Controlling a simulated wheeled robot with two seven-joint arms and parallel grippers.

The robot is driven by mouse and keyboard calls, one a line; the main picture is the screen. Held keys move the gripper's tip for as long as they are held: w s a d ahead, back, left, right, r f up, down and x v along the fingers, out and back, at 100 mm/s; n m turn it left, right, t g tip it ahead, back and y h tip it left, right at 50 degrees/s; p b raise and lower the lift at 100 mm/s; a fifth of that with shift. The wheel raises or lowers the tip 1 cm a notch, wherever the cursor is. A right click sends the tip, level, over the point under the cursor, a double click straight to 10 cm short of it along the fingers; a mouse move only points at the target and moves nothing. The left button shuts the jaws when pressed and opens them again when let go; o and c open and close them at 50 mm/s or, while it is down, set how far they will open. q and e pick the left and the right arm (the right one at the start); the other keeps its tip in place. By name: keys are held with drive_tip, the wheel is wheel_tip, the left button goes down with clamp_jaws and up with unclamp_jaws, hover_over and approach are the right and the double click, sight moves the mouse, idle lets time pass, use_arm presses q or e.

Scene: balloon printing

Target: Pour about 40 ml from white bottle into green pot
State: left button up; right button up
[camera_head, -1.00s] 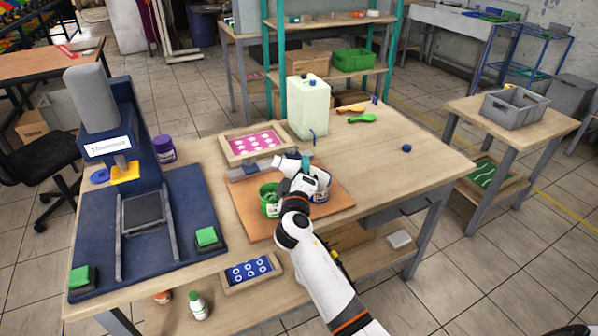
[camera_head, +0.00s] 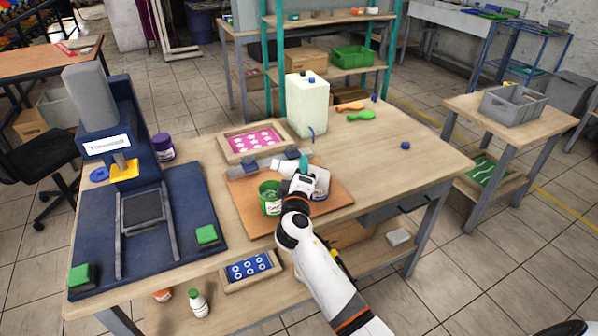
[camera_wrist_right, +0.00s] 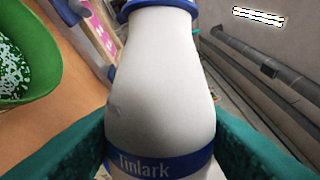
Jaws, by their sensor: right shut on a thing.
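The white bottle (camera_wrist_right: 160,75) fills the middle of the right wrist view. It has a blue band reading "Tinlark" and a blue ring at its neck; its mouth is out of frame. The teal fingers of my right gripper (camera_wrist_right: 160,150) are shut on its lower body. In the head view my right gripper (camera_head: 303,170) is above the brown board, right of and behind the green pot, with a pale shape, apparently the bottle (camera_head: 283,166), leaning left. The green pot (camera_head: 268,198) stands open on the board; its speckled inside shows in the wrist view (camera_wrist_right: 22,55). No stream is visible.
A white and blue container (camera_head: 321,184) stands right of the gripper, partly hidden. A pink-patterned tray (camera_head: 228,150) and white canister (camera_head: 307,110) are behind. The blue press (camera_head: 140,150) is at left.

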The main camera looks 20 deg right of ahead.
drive_tip(key=shift+f+n, duration=0.55)
drive_tip(key=shift+n, duration=0.35)
idle(0.5)
drive_tip(key=shift+f+n, duration=0.1)
drive_tip(key=shift+n, duration=0.2)
drive_tip(key=shift+r+m+b, duration=0.35)
drive_tip(key=shift+m+b, duration=0.35)
drive_tip(key=shift+m, duration=0.2)
drive_tip(key=shift+r+m, duration=0.25)
drive_tip(key=shift+m, duration=0.05)
drive_tip(key=shift+r, duration=0.1)
